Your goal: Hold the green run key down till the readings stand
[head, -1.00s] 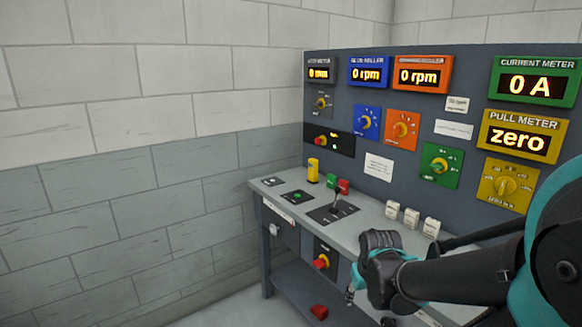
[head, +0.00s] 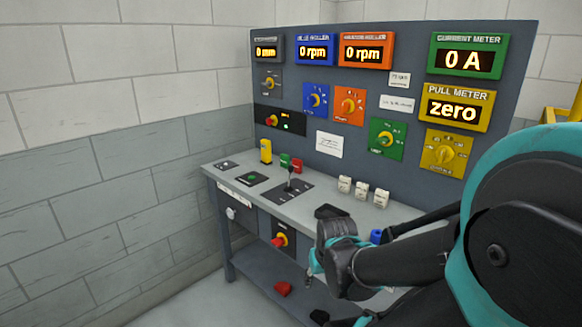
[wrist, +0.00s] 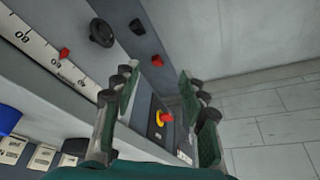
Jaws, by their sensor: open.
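A small green button (head: 252,178) sits on a black plate on the bench top; another black plate with a pale button (head: 226,166) is beside it. A green block (head: 285,160) stands by a red one near the lever. Which of these green parts is the run key I cannot tell. The meters, including the current meter (head: 467,58) and pull meter (head: 454,106), read zero. My gripper (head: 322,258) is at the bench's front edge, right of these parts and apart from them. In the wrist view its fingers (wrist: 158,80) are open and empty.
A lever (head: 290,182) stands upright on the bench (head: 235,163). A red-and-yellow switch (head: 279,240) is on the bench front; it also shows between my fingers in the wrist view (wrist: 163,118). A red block (head: 283,288) lies below. White blocks (head: 362,190) stand at the back.

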